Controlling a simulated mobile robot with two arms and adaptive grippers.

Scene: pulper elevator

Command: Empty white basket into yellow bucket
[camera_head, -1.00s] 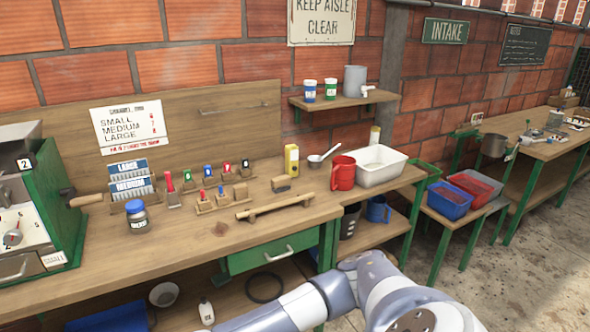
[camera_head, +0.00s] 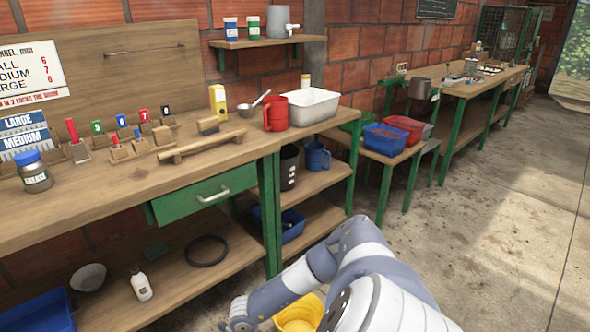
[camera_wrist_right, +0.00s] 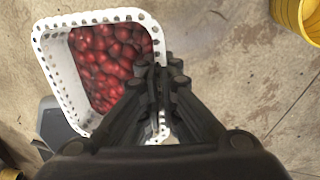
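The white basket (camera_wrist_right: 62,82) has a perforated rim and holds many round red fruits (camera_wrist_right: 110,62). It shows in the right wrist view, above a concrete floor. My right gripper (camera_wrist_right: 160,85) has its fingers closed together over the basket's right rim, and they hide part of that side. The yellow bucket (camera_wrist_right: 300,18) shows partly at the top right of the wrist view, apart from the basket. It also shows in the head view (camera_head: 302,314) at the bottom edge, partly hidden by my arm. My left gripper is not in view.
A wooden workbench (camera_head: 120,205) with a green drawer (camera_head: 190,198) runs along the brick wall. A white tub (camera_head: 308,107) and a red jug (camera_head: 275,113) stand on it. Blue and red bins (camera_head: 384,139) stand farther right. The floor (camera_head: 490,210) at right is open.

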